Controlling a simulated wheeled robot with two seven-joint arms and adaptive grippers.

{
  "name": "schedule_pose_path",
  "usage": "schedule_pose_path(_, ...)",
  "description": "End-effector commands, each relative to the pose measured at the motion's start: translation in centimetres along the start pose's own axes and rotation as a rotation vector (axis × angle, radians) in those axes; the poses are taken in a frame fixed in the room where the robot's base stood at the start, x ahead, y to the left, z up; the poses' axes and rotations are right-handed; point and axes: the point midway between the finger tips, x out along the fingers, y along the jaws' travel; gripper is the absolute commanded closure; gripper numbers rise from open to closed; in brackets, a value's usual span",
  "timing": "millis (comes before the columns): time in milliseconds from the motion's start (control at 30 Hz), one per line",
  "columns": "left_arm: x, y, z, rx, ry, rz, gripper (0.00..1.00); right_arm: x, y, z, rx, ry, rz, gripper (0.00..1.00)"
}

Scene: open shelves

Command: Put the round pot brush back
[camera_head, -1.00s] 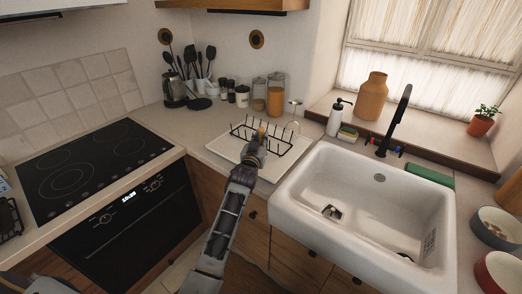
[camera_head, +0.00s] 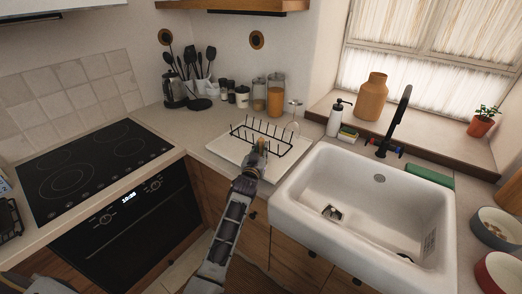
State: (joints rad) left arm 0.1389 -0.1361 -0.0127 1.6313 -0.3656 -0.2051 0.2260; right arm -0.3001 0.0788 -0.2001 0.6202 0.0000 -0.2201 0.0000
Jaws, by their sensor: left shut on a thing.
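My left gripper (camera_head: 257,156) is shut on a small light-brown thing, which appears to be the round pot brush (camera_head: 261,143). Only a bit of it shows past the fingertips; the rest is hidden by the gripper. The gripper is in front of the white drying tray (camera_head: 224,149) with its black wire rack (camera_head: 283,133), and overlaps them in the picture. I cannot tell whether the brush touches the rack. My right gripper is not in view.
The white sink (camera_head: 340,185) lies to the right, with a black tap (camera_head: 397,120), soap bottle (camera_head: 335,118) and sponge (camera_head: 348,133) behind. Jars (camera_head: 275,97) and a utensil holder (camera_head: 203,86) stand at the back. The black hob (camera_head: 90,165) is on the left.

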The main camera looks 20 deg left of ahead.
Motion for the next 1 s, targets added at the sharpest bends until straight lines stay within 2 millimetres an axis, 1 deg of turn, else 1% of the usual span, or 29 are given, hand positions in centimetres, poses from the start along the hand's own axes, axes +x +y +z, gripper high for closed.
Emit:
schedule_pose_path(400,0.00,-0.02,0.34,0.000,0.000,0.000,1.00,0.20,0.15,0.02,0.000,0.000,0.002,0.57)
schedule_pose_path(433,0.00,-0.03,0.32,0.000,-0.001,0.000,0.77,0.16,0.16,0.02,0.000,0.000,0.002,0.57)
schedule_pose_path(567,0.00,-0.03,0.30,0.000,-0.001,0.000,0.61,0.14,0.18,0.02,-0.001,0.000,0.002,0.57)
schedule_pose_path(1000,0.00,-0.02,0.07,0.001,0.000,0.000,0.60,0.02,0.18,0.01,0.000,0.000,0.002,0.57)
